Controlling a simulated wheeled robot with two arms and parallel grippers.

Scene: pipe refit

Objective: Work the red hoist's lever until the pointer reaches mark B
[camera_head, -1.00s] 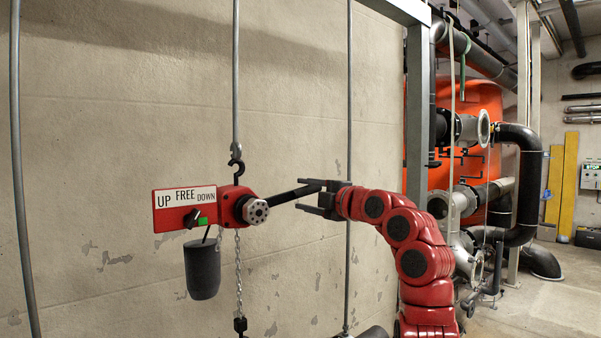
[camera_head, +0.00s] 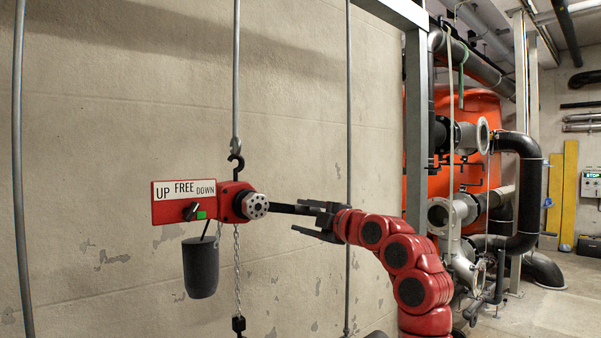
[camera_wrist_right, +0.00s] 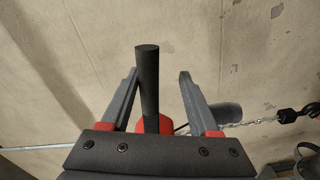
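The red hoist (camera_head: 164,211) hangs from a hook against the wall, with a plate reading UP, FREE, DOWN (camera_head: 184,190). Below the plate are a dark selector knob (camera_head: 191,212) and a green patch (camera_head: 201,215). The dark lever (camera_head: 287,208) reaches right from the round hub, nearly level. My right gripper (camera_head: 308,219) is at the lever's outer end. In the wrist view the lever (camera_wrist_right: 149,85) stands between the two separated fingers (camera_wrist_right: 158,82), closer to the left one, with a clear gap to the right one. No pointer or mark B can be made out. My left gripper is out of view.
A dark cylindrical container (camera_head: 201,267) and a chain (camera_head: 237,275) hang below the hoist. A thin vertical rod (camera_head: 348,100) runs near my right gripper. A grey steel post (camera_head: 417,130) and pipework (camera_head: 520,190) stand to the right.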

